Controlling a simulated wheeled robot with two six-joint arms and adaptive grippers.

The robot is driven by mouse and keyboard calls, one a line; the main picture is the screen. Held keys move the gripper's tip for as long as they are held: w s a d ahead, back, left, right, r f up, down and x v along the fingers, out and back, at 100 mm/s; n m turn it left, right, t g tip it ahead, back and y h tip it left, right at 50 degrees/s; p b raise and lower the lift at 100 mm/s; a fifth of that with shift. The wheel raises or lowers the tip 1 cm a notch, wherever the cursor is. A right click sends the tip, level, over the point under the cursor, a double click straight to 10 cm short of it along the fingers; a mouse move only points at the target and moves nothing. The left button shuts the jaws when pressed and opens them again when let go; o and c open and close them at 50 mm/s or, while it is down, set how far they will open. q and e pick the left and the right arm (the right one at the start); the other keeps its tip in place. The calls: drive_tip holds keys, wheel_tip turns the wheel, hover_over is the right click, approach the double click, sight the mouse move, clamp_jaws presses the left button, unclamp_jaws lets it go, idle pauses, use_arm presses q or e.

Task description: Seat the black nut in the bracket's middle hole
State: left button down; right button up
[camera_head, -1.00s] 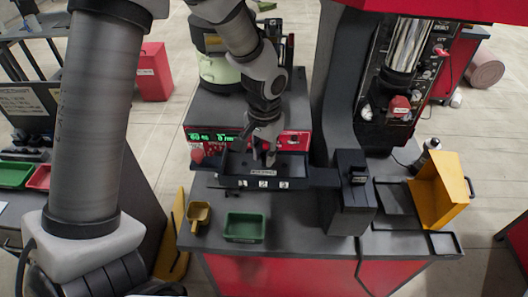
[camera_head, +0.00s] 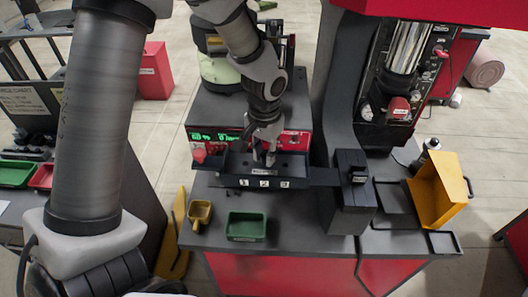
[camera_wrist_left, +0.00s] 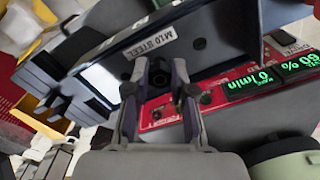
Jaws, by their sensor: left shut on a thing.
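My left gripper (camera_head: 266,158) points down over the long dark bracket (camera_head: 318,177), which carries number labels 1, 2 and 3 on its front. In the left wrist view the gripper (camera_wrist_left: 160,78) is shut, with a small dark thing between its fingertips, which I take to be the black nut (camera_wrist_left: 159,72). The fingers mostly cover it. Behind them is a dark plate (camera_wrist_left: 220,30) with an "M10 STEEL" label and round dark holes. I cannot tell whether the nut touches the bracket or which hole it is over. My right gripper is out of view.
A red-fronted controller (camera_head: 295,141) with green digits stands behind the bracket.

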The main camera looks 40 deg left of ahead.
use_arm(q)
drive_tip(key=shift+f+b, duration=0.45)
drive_tip(key=shift+f, duration=0.35)
drive_tip(key=c, duration=0.9)
unclamp_jaws()
wheel_tip(320, 180, up, 12)
